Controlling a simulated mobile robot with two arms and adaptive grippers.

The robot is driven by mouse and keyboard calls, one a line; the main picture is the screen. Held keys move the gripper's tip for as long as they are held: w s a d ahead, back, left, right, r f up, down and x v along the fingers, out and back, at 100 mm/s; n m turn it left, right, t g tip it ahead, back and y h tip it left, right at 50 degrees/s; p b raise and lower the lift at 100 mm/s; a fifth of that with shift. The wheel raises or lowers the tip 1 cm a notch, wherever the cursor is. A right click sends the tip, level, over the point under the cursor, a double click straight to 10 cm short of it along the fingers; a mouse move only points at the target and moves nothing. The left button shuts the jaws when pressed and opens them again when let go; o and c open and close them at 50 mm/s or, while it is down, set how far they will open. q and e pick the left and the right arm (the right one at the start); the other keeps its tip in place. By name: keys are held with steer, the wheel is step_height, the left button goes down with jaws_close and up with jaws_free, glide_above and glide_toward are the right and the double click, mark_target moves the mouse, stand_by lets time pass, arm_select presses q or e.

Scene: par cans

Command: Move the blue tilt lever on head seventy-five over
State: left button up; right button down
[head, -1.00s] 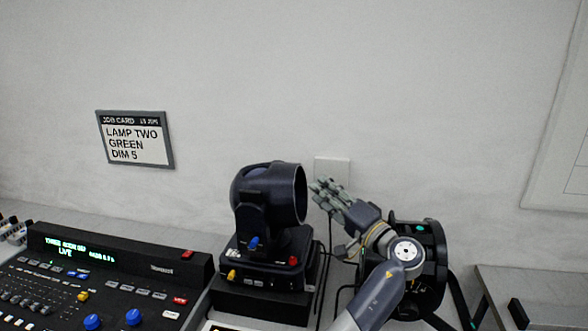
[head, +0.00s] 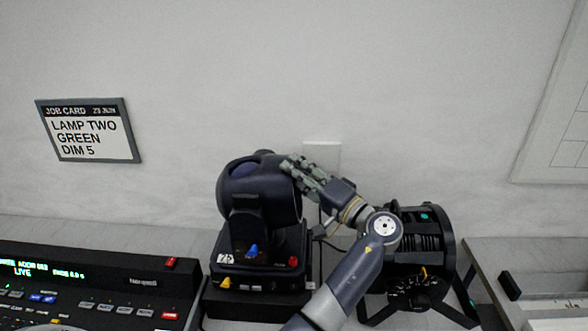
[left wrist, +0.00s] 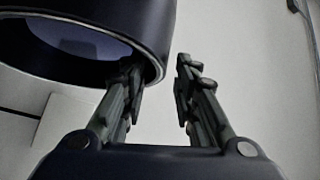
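The dark moving-head lamp (head: 250,195) stands on its base in the head view, with a small white label, possibly 75, on the base front. Its small blue lever (head: 252,251) shows low on the yoke, above a yellow knob (head: 226,283) and left of a red knob (head: 293,262). My left gripper (head: 292,166) is at the lamp's right front rim, well above the blue lever. The left finger overlaps the lamp rim (left wrist: 155,50); contact is unclear. My right gripper is out of view.
A control desk (head: 90,285) lies at the lower left. A job card (head: 90,130) and a wall plate (head: 322,156) are on the wall. A grey case (head: 480,275) is at the right.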

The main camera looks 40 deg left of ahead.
arm_select(q)
steer(key=shift+d, duration=0.1)
jaws_close()
steer(key=f+m+b, duration=0.1)
steer(key=b, duration=0.1)
steer(key=d+f+t+y+b, duration=0.1)
steer(key=b, duration=0.2)
steer(key=shift+w+m+y, duration=0.3)
steer(key=shift+w+m, duration=0.05)
steer(key=shift+m, duration=0.05)
jaws_free()
steer(key=v, duration=1.2)
